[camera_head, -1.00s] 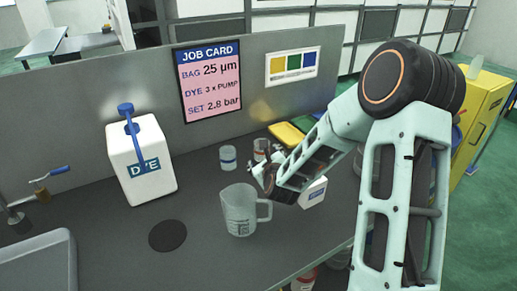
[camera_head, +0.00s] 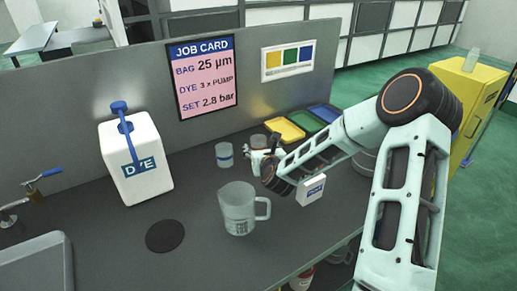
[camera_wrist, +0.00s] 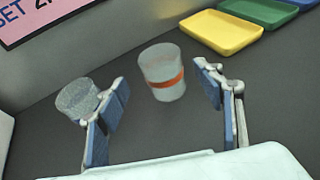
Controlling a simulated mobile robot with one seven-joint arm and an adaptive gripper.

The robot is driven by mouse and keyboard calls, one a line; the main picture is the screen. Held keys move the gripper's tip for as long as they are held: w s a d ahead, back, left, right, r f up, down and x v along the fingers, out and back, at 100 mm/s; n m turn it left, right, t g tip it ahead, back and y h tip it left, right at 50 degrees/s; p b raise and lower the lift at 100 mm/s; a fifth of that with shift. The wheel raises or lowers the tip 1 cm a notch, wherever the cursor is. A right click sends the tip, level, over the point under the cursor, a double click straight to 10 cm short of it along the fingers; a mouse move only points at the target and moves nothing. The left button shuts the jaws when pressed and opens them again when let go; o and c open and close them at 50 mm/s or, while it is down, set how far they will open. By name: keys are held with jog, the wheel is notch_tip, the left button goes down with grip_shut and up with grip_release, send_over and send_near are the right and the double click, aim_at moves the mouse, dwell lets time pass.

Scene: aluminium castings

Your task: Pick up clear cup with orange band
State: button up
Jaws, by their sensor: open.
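The clear cup with an orange band (camera_wrist: 163,72) stands upright on the dark bench in the wrist view, ahead of and between my fingers. In the head view the cup (camera_head: 258,142) is partly hidden behind my gripper. My gripper (camera_wrist: 168,100) is open and empty, with its two blue-padded fingers apart on either side of the cup's line. It also shows in the head view (camera_head: 256,158). Whether the fingertips reach the cup's sides cannot be told. A second clear cup with a blue band (camera_head: 224,155) stands just left; in the wrist view this cup (camera_wrist: 77,98) is beside my left finger.
A clear jug with a handle (camera_head: 238,208) stands in front of my gripper. A small white box (camera_head: 311,190) is to its right. Yellow (camera_head: 285,129), green (camera_head: 306,120) and blue trays (camera_head: 326,113) lie behind. A white dye container (camera_head: 136,160) stands left.

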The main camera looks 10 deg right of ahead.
aim_at(257, 138)
jog(key=shift+r+p+x, duration=0.2)
jog(key=shift+x, duration=1.05)
jog(key=shift+r+p+x, duration=0.15)
jog(key=shift+p+x, duration=0.05)
jog(key=shift+x, duration=1.05)
jog(key=shift+w+d, duration=0.1)
jog(key=shift+w, duration=0.05)
jog(key=c, duration=1.1)
jog(key=shift+o, duration=0.2)
jog(key=shift+r, duration=0.1)
